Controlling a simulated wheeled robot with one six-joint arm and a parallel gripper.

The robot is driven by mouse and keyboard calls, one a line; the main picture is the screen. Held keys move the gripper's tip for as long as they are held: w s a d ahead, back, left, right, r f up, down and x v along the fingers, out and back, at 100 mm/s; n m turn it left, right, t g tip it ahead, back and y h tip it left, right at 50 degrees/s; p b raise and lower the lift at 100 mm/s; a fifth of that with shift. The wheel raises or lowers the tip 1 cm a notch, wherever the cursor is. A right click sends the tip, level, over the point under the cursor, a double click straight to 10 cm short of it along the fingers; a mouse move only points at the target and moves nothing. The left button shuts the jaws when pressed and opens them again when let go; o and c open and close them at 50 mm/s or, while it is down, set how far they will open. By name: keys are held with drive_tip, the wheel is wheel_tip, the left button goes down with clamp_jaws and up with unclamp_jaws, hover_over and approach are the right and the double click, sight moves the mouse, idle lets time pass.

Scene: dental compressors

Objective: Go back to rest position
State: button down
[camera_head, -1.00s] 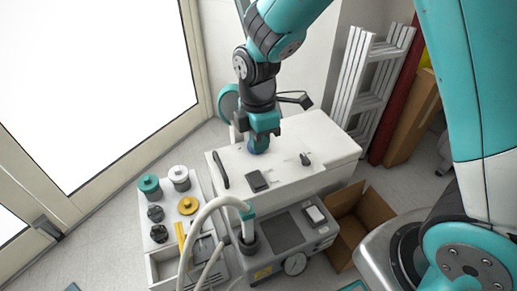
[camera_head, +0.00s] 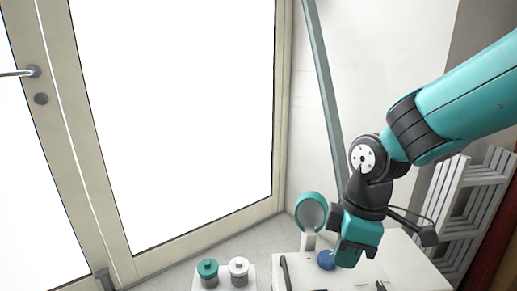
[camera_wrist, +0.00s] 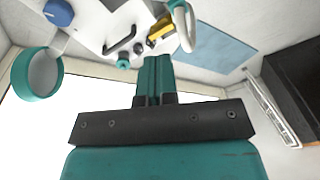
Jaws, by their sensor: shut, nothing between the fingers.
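My gripper (camera_head: 347,262) points down over the white cabinet top (camera_head: 398,262) in the head view. It is just right of a blue knob (camera_head: 326,260) in the picture and looks clear of it. In the wrist view the teal fingers of my gripper (camera_wrist: 153,66) are together with nothing between them. The blue knob (camera_wrist: 58,12) shows there at the upper left, apart from the fingers. My arm stretches in from the right side of the head view, bent at the wrist.
A teal-rimmed round part (camera_head: 311,212) stands close left of my wrist. Teal-lidded (camera_head: 208,272) and white-lidded (camera_head: 239,270) jars are at the bottom. A white folding ladder (camera_head: 467,205) leans at the right. A glazed door (camera_head: 175,120) fills the left.

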drive_tip(key=s+a+r+m+y, duration=0.1)
drive_tip(key=s+r+m, duration=0.3)
drive_tip(key=s, duration=0.2)
drive_tip(key=s+r+m+y, duration=0.2)
drive_tip(key=s+r+m, duration=0.1)
drive_tip(key=s, duration=0.3)
wheel_tip(320, 180, up, 25)
drive_tip(key=p, duration=2.4)
drive_tip(key=shift+s+f+t, duration=0.15)
drive_tip(key=shift+s+t, duration=0.15)
drive_tip(key=shift+s, duration=0.1)
drive_tip(key=shift+a, duration=0.1)
